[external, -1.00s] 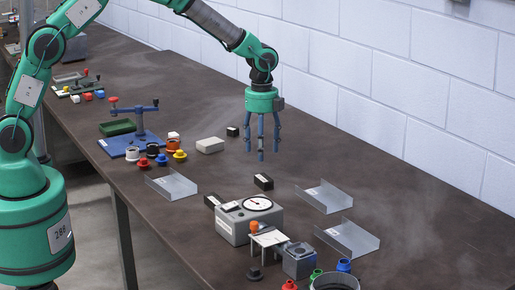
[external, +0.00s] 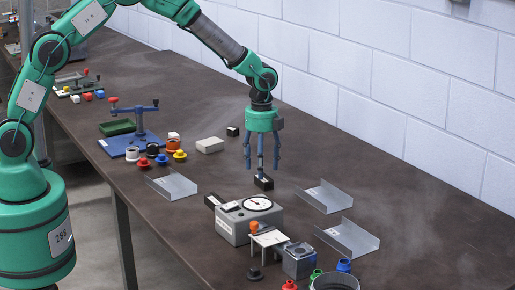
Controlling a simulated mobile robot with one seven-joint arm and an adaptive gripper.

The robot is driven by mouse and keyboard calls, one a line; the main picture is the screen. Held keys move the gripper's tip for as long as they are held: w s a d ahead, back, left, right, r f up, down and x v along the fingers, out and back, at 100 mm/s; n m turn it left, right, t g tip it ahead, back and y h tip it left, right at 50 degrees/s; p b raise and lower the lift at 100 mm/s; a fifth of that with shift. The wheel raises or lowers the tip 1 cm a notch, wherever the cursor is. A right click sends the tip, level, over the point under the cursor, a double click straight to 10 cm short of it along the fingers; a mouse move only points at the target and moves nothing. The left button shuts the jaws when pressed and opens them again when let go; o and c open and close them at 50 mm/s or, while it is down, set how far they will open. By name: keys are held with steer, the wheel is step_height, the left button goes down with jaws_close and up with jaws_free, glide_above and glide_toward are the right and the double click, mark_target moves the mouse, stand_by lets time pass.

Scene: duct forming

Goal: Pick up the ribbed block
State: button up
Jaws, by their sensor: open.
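My gripper (external: 262,168) hangs pointing down over the middle of the table, its blue fingers spread and nothing held between them. A small dark block with a pale face (external: 264,183) lies just below the fingertips, and one finger partly overlaps it in the picture. I cannot tell whether they touch. A similar dark block (external: 213,201) lies to the left, against the grey dial box. A grey square block (external: 299,261) stands at the front. Ribs are too small to make out on any of these, so I cannot tell which is the ribbed block.
A grey dial box (external: 237,229) stands in front of my gripper, beside a small white stand (external: 268,240). Bent metal sheets lie at right (external: 325,198), (external: 348,240) and left (external: 171,187). A pale block (external: 210,145) and a blue fixture (external: 132,146) lie further back.

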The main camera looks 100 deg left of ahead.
steer(key=shift+f+b, duration=0.4)
steer(key=shift+f, duration=1.45)
steer(key=shift+r, duration=0.1)
jaws_close()
steer(key=shift+r, duration=0.1)
steer(key=shift+r, duration=0.55)
steer(key=shift+s+d+r+p, duration=0.15)
steer(key=shift+r+p, duration=0.2)
steer(key=shift+r, duration=0.3)
steer(key=shift+s+d+r+p, duration=0.15)
steer(key=shift+r+p, duration=0.2)
steer(key=shift+r, duration=0.25)
steer(key=s+d, duration=0.2)
steer(key=s, duration=0.2)
steer(key=s+d+p, duration=0.1)
steer(key=s+d, duration=0.2)
steer(key=s, duration=0.1)
steer(key=s+d+r+p, duration=0.1)
steer(key=s+d, duration=0.2)
steer(key=s, duration=0.2)
steer(key=shift+r, duration=0.1)
steer(key=shift+w, duration=0.1)
